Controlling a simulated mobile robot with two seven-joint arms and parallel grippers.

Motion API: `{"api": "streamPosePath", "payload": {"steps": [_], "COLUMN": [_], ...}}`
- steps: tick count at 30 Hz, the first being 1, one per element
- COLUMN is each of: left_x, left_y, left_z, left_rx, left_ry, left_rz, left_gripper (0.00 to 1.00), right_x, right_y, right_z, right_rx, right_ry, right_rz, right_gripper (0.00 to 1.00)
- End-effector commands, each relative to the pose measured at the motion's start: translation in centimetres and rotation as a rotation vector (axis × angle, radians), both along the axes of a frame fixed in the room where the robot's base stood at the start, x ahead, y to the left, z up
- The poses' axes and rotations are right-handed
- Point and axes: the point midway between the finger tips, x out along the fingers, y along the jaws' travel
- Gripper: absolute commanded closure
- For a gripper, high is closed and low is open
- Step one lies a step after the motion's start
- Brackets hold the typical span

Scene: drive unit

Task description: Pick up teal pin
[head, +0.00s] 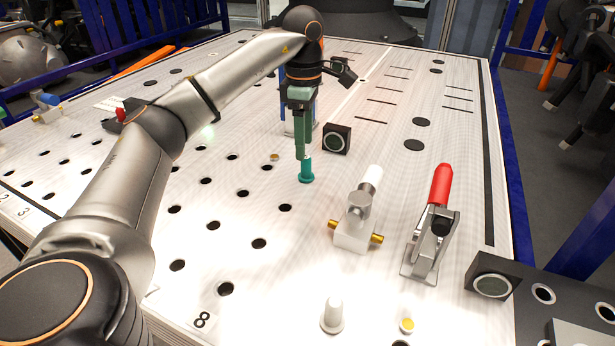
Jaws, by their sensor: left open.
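The teal pin (306,172) stands upright on the white board (330,290), near the middle of the head view. My left gripper (302,156) points down right at the top of the pin. Its green fingers are open and partly overlap the pin's upper end. I cannot tell whether the fingers touch the pin. My right gripper does not show.
A black block with a round face (336,139) stands just right of the pin. A white valve-like part with brass ends (354,233) and a red-handled clamp (432,215) stand nearer, to the right. A white pin (333,315) stands in front. Many holes dot the board's left side.

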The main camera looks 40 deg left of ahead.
Motion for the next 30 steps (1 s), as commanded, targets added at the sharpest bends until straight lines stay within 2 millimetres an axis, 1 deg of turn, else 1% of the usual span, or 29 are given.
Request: {"api": "streamPosePath", "payload": {"steps": [1, 3, 8, 16, 20, 26, 30], "left_x": [-0.1, 0.0, 0.1, 0.3, 0.4, 0.4, 0.4], "left_y": [0.0, 0.0, 0.0, 0.1, 0.1, 0.1, 0.1], "left_z": [-0.7, -1.3, -2.3, -6.2, -6.9, -6.9, -6.9], "left_rx": [0.001, 0.001, 0.0, 0.0, -0.001, 0.0, 0.0], "left_ry": [0.003, 0.0, 0.001, 0.002, 0.0, -0.001, -0.001], "left_rz": [0.0, -0.001, 0.0, 0.0, -0.001, -0.001, -0.001], "left_gripper": [0.35, 0.35, 0.35, 0.35, 0.35, 0.35, 0.51], "right_x": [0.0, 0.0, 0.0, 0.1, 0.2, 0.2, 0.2], "right_y": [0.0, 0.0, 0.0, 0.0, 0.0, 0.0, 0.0], "right_z": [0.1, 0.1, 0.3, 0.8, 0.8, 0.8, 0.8], "right_rx": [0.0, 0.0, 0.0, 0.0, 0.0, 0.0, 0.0], "right_ry": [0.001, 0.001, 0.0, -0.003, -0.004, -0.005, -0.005], "right_rz": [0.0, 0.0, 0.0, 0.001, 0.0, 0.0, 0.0], "right_gripper": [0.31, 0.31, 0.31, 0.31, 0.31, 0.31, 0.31]}}
